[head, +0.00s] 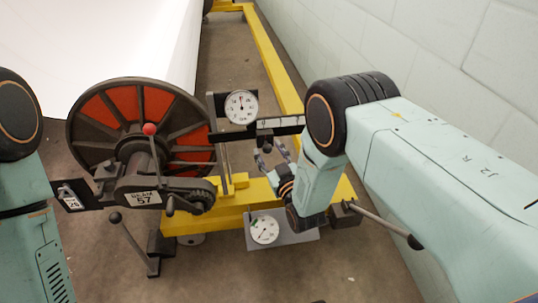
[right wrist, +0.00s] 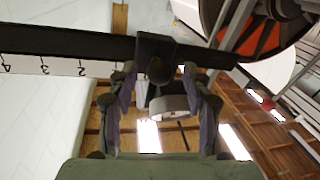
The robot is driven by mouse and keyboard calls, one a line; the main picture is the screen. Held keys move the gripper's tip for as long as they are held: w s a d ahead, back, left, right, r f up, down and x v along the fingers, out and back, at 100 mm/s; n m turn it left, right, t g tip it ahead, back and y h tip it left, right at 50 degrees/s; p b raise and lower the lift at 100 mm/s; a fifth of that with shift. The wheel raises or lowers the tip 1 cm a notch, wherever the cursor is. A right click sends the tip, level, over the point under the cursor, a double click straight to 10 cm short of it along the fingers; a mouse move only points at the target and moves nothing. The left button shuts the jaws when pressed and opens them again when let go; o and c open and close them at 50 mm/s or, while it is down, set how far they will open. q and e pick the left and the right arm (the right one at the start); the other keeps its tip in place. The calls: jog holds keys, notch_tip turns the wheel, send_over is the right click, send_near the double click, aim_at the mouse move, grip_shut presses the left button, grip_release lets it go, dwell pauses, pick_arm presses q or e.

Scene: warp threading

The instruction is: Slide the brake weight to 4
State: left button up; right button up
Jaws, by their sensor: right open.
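The brake weight (right wrist: 156,52) is a dark block with a round knob on a black scale arm; a grey cylinder shows just below it. On the scale strip (right wrist: 60,67) the figures 4, 3 and 2 show, and the weight sits to the right of the 2 in the right wrist view. In the head view the scale arm (head: 284,126) stands in front of my right arm, and its figures are too small to read. My right gripper (right wrist: 162,88) is open, its fingers below the arm on either side of the knob and cylinder. My left gripper is out of view.
A beam wheel with red panels (head: 97,113) and a "BEAM 57" label (head: 144,198) stands left. A dial (head: 241,107) rises behind the scale arm; another dial (head: 264,230) sits below. A yellow frame (head: 205,222) lies beneath. A pale block wall (head: 440,45) bounds the right.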

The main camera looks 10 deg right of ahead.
jog(key=shift+w, duration=0.3)
grip_shut()
dwell(0.4)
